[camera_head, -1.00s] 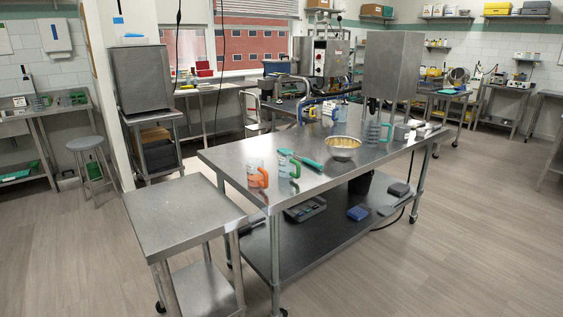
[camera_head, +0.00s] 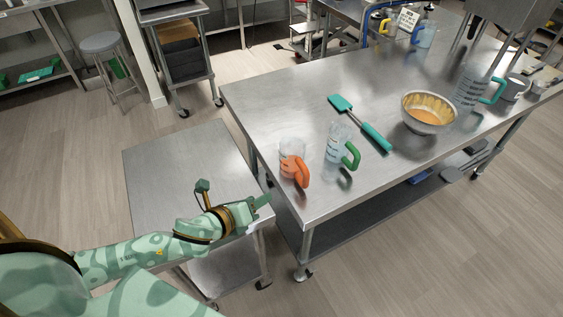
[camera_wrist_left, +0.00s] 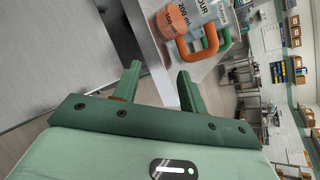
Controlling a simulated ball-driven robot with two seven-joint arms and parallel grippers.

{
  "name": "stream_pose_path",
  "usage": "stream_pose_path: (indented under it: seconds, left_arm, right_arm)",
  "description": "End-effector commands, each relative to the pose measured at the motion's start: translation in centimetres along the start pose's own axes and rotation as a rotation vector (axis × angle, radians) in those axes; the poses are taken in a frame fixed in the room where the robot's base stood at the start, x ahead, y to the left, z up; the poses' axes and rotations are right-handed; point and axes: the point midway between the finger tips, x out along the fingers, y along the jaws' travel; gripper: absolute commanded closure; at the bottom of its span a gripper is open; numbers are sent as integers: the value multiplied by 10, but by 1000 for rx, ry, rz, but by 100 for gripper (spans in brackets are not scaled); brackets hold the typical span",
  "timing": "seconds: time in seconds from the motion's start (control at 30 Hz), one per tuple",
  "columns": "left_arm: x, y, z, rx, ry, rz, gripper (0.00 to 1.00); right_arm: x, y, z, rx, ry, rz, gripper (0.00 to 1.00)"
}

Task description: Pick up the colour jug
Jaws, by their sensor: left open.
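A clear jug with an orange handle (camera_head: 292,148) stands at the table's near left corner. A clear jug with a green handle (camera_head: 338,142) stands just right of it. In the left wrist view, the orange handle (camera_wrist_left: 206,44) is beyond the fingertips, with the green handle (camera_wrist_left: 224,38) behind it. A partial label there ends in "OUR"; I cannot tell which jug is the colour jug. My left gripper (camera_head: 263,200) is open and empty, left of and nearer than the orange-handled jug; its fingers (camera_wrist_left: 160,72) are apart. My right gripper is out of view.
On the steel table (camera_head: 275,103) are a teal spatula (camera_head: 360,123), a metal bowl (camera_head: 430,112) and a teal-handled jug (camera_head: 468,88). More jugs stand at the back. A lower steel side table (camera_head: 180,165) adjoins on the left, its top clear.

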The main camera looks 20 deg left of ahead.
Motion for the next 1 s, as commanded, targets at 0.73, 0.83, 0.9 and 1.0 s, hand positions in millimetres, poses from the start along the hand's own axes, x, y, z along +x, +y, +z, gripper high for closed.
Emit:
stream_pose_path:
  seconds: [0.73, 0.83, 0.9, 1.0]
  left_arm:
    - [63, -62, 14, 838, 31, -284, 58]
    - [75, -65, 12, 840, 32, -283, 58]
    - [79, -66, 11, 838, 33, -283, 58]
    - [88, -68, 9, 838, 32, -283, 58]
  right_arm:
    - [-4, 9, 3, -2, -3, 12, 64]
    - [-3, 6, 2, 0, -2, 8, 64]
    - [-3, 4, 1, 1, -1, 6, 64]
    - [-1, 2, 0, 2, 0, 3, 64]
